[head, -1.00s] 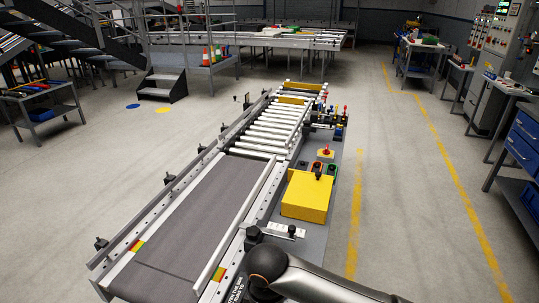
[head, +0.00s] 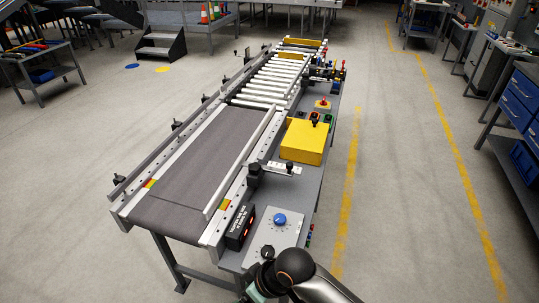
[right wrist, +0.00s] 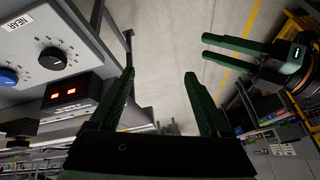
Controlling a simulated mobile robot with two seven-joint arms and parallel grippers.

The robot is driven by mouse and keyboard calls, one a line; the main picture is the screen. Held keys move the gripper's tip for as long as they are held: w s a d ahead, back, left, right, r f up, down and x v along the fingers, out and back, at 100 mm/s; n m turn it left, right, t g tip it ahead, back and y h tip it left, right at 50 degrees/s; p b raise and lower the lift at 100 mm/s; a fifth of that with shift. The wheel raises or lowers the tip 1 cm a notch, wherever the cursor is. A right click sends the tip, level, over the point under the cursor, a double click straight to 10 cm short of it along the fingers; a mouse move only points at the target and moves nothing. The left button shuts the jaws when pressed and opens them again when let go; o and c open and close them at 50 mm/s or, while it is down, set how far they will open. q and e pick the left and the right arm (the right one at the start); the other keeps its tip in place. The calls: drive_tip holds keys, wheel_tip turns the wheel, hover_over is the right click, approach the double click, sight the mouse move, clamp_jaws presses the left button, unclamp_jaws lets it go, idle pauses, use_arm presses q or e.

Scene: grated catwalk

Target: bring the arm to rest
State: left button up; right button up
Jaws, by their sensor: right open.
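My right arm (head: 310,283) comes in from the bottom edge of the head view, bent, with a dark rounded joint beside the front end of the conveyor's control panel. Its gripper is not clear there. In the right wrist view my right gripper (right wrist: 160,73) has two green fingers spread apart with nothing between them. A second green-fingered gripper, my left one (right wrist: 205,47), shows at the upper right of that view, its fingers apart and empty. The left arm does not show in the head view.
A grey control panel (head: 274,229) with a blue knob (head: 280,219) and a red-lit display (right wrist: 72,91) is close to my right arm. The conveyor belt (head: 205,170) and yellow box (head: 302,142) lie beyond. Floor (head: 400,200) on the right is clear; a blue-drawer bench (head: 520,120) stands there.

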drive_tip(key=s+d+f+m+t+h, duration=0.1)
drive_tip(key=s+d+f+m+t, duration=0.1)
drive_tip(key=d, duration=0.5)
drive_tip(key=s+d+f+m+t+h, duration=0.1)
drive_tip(key=s+d+f+m+t, duration=0.2)
drive_tip(key=d, duration=0.5)
drive_tip(key=s+d+f+m+t+h, duration=0.1)
drive_tip(key=s+d+f+m+t, duration=0.1)
drive_tip(key=d, duration=0.6)
wheel_tip(320, 180, down, 2)
drive_tip(key=shift+s+f+m+t, duration=0.25)
drive_tip(key=shift+s+m+t, duration=0.15)
drive_tip(key=shift+s+m, duration=0.4)
drive_tip(key=shift+a, duration=0.1)
